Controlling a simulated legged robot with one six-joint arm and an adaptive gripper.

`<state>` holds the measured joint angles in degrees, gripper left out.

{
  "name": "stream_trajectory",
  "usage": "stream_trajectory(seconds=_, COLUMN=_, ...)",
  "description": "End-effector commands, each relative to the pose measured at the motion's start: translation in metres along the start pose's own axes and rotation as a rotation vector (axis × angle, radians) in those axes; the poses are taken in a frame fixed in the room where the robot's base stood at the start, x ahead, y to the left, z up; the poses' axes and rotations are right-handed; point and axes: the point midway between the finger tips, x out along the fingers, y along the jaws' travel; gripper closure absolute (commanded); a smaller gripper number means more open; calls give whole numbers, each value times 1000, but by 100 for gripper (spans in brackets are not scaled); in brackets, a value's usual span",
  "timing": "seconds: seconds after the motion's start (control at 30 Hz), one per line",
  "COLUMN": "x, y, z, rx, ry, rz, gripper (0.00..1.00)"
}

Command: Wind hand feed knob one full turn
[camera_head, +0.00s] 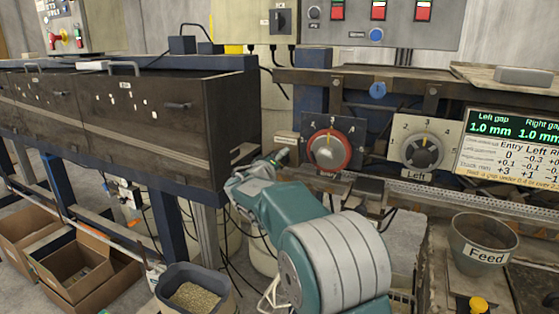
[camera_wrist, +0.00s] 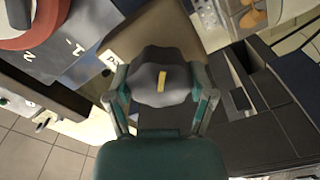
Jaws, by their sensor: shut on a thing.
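The hand feed knob (camera_wrist: 160,90) is dark grey and lobed, with a yellow mark on its face, in the middle of the wrist view. My gripper (camera_wrist: 161,72) has one finger on each side of it and is shut on it. In the head view my gripper (camera_head: 277,160) reaches the machine front just left of the red dial, and my arm runs from there to the lower right. There the knob is small and mostly hidden by the gripper. A white label beside the knob in the wrist view is only partly readable.
A red dial (camera_head: 330,150) and a grey dial marked Left (camera_head: 422,152) sit right of my gripper. A screen (camera_head: 510,150) shows both gaps at 1.0 mm. A dark cabinet (camera_head: 130,110) stands close on the left. A Feed bucket (camera_head: 482,243) is at lower right.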

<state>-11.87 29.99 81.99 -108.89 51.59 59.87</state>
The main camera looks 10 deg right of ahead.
Motion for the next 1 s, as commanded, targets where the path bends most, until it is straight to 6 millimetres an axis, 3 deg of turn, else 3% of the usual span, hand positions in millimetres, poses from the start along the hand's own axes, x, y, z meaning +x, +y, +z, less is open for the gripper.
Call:
stream_trajectory(seconds=0.03, x=0, y=-8, z=4, rx=-7, ry=-5, rz=-13, gripper=77)
stream_trajectory(seconds=0.2, x=0, y=-8, z=4, rx=-8, ry=-6, rz=-14, gripper=77)
stream_trajectory(seconds=0.23, x=0, y=-8, z=4, rx=-8, ry=-6, rz=-14, gripper=21)
stream_trajectory(seconds=0.3, x=0, y=-8, z=4, rx=-8, ry=-6, rz=-14, gripper=0)
stream_trajectory(seconds=0.77, x=-5, y=-2, z=1, rx=-3, ry=-1, rz=-5, gripper=0)
stream_trajectory(seconds=1.0, x=-46, y=-2, z=-1, rx=-4, ry=2, rz=-6, gripper=0)
